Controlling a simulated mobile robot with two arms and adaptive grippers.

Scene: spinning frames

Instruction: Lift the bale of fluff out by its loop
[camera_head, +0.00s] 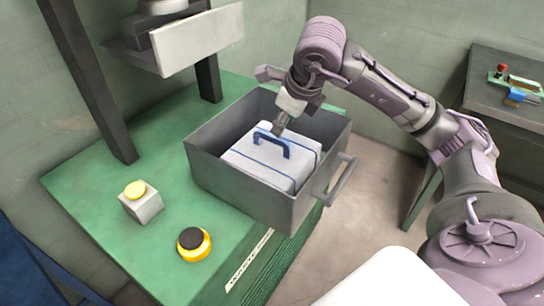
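The bale of fluff (262,176) is a white block with blue bands. It sits inside an open grey metal drawer or bin (240,192). A dark blue loop (272,137) stands upright on its top. My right gripper (279,127) points down into the bin from above, with its fingertips at or just behind the loop. The fingers are small and partly overlap the loop, so I cannot tell whether they touch it or how far apart they are. The bale looks level and low in the bin. My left gripper is not in view.
The bin has a grey front handle (335,180) and stands at the green bench (105,185). A yellow-topped button box (141,201) and a black-and-yellow knob (194,243) are to its left. A grey press head (195,40) overhangs behind. A dark side table (500,105) stands right.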

